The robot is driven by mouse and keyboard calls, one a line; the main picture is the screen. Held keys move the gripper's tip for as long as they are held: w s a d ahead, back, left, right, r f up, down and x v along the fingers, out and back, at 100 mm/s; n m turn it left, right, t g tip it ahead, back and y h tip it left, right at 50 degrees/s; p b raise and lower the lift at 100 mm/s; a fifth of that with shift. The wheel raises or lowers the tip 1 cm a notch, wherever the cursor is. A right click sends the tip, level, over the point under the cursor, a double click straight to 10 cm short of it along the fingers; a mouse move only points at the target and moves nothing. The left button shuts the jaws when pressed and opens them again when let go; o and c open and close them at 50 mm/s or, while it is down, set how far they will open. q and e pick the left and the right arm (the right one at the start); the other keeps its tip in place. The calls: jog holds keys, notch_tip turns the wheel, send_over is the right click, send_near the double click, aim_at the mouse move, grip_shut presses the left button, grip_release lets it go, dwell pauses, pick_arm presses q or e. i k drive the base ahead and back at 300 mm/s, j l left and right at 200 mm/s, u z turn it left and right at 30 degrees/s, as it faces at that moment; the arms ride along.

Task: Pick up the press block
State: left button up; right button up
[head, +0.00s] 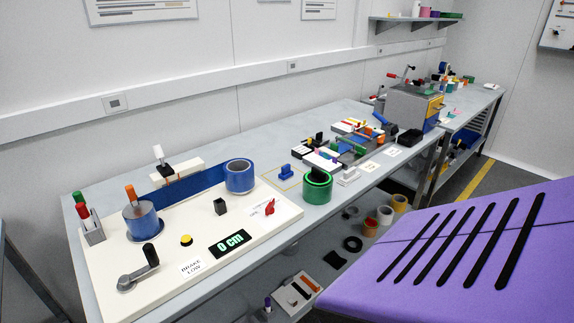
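No label marks the press block, and I cannot tell which piece it is. A small black block (220,206) stands on the white board (118,261), between the two blue rolls. A blue block with a raised grip (285,172) stands on the bench right of the board. The left blue roll (140,219) has an orange-topped post, and the right blue roll (239,176) sits near the board's far right corner. A blue strip (190,184) runs between them. Neither gripper is in view.
A green-rimmed roll (317,186) stands at the bench front. Farther right is a grey machine (409,107). Several rolls lie on the lower shelf.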

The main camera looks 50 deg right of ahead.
aim_at(286, 173)
jog(key=l, duration=0.55)
jog(key=k+l+u, duration=0.1)
jog(key=l, duration=0.45)
jog(key=k+l, duration=0.1)
jog(key=l, duration=0.4)
jog(key=l+u, duration=0.1)
jog(key=l, duration=0.45)
jog(key=k, duration=0.05)
